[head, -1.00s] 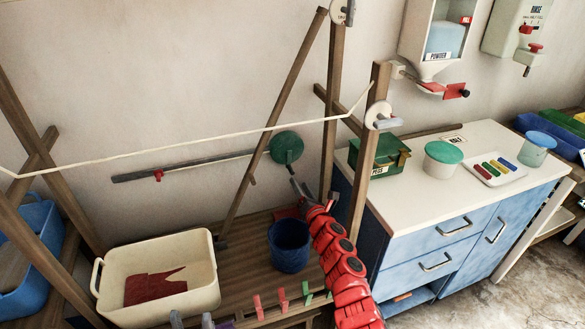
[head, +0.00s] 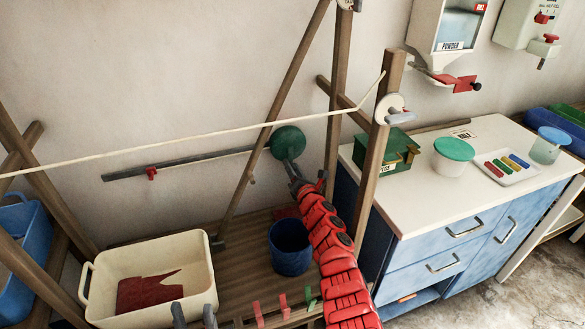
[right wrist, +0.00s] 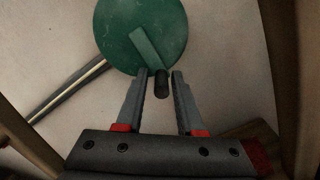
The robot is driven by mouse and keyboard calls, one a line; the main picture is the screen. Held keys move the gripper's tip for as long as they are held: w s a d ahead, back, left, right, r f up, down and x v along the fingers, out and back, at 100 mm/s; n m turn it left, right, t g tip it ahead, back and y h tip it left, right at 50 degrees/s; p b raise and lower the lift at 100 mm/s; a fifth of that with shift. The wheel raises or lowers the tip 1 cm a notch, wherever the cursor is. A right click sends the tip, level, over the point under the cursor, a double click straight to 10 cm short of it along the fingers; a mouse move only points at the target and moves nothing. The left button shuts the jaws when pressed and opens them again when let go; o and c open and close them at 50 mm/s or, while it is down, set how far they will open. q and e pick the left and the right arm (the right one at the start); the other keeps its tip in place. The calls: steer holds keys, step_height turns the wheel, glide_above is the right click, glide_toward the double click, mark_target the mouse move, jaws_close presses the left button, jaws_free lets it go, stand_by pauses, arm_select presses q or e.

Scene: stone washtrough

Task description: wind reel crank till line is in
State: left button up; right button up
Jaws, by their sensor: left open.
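The reel is a green disc (head: 287,142) at the wall, in front of the back. In the right wrist view the disc (right wrist: 120,30) carries a pale green crank bar (right wrist: 147,48) ending in a dark knob (right wrist: 161,84). My right gripper (right wrist: 163,75) is open, its fingers on either side of the knob with gaps showing. In the head view that gripper (head: 293,170) is just below the disc, partly hidden by its red arm. The pale line (head: 200,137) stretches across between the wooden posts. My left gripper (head: 193,314) is open and empty at the bottom edge.
A cream tub (head: 200,272) with red cloth (head: 150,293) and a blue bucket (head: 290,262) stand on the wooden bench. A white-topped cabinet (head: 420,188) holds a green box (head: 398,150) and other containers.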

jaws_close()
steer(key=shift+r+m, duration=0.1)
steer(key=shift+m, duration=0.2)
steer(key=shift+s+a+r+m+p, duration=0.2)
steer(key=shift+a+m+p, duration=0.2)
steer(key=shift+m, duration=0.65)
steer(key=shift+s+a+r+m+p, duration=0.15)
steer(key=shift+a+m+p, duration=0.25)
steer(key=shift+m, duration=0.7)
steer(key=shift+s+a+r+m+p, duration=0.1)
steer(key=shift+a+r+m+p, duration=0.25)
steer(key=shift+m, duration=0.7)
steer(key=shift+f, duration=0.15)
steer(key=shift+o, duration=2)
jaws_free()
steer(key=shift+o, duration=0.8)
steer(key=shift+w, duration=0.1)
